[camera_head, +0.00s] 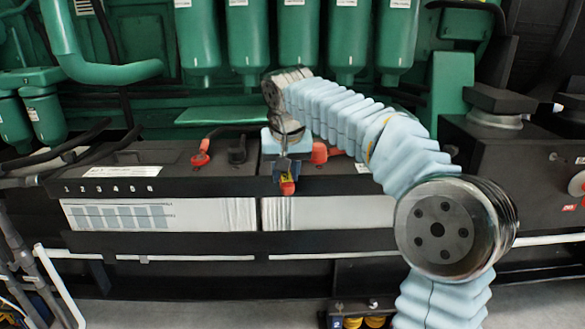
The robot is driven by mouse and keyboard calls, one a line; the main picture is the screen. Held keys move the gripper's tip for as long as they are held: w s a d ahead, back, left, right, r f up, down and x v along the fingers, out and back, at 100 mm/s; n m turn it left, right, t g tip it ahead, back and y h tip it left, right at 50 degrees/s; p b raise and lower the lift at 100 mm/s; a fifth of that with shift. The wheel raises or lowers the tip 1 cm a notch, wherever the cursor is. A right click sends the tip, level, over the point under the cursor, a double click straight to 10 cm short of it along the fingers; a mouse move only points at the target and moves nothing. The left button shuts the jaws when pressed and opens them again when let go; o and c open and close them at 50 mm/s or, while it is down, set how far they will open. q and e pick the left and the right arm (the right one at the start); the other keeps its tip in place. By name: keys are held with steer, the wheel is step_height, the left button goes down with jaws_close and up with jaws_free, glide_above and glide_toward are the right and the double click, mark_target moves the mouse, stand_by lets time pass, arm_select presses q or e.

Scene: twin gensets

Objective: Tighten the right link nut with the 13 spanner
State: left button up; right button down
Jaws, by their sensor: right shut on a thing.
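My right gripper (285,165) points down at the front top edge of the batteries, near the middle of the picture. It is shut on a small red and yellow thing (287,186), which shows just below the fingers. This may be part of the 13 spanner, but its jaw and size mark cannot be made out. The right link nut cannot be picked out; the gripper and wrist cover the area around the gap between the two batteries. I cannot tell whether the held thing touches a nut. My left gripper is not in view.
The left battery (150,172) has a red terminal cap (201,152) and a black one (237,152). A red cap (320,152) sits right of my gripper. Green cylinders (298,40) hang behind. A black rail (200,243) runs along the front. A dark housing stands at right.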

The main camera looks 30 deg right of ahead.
steer(key=shift+w+a, duration=0.1)
steer(key=shift+a, duration=0.1)
steer(key=shift+w+a+m+h+p, duration=0.3)
steer(key=shift+w+a+m+p, duration=0.3)
steer(key=shift+a+m, duration=0.4)
steer(key=shift+w+a+r+p, duration=0.1)
steer(key=shift+w+a+p, duration=0.25)
steer(key=shift+a+p, duration=0.05)
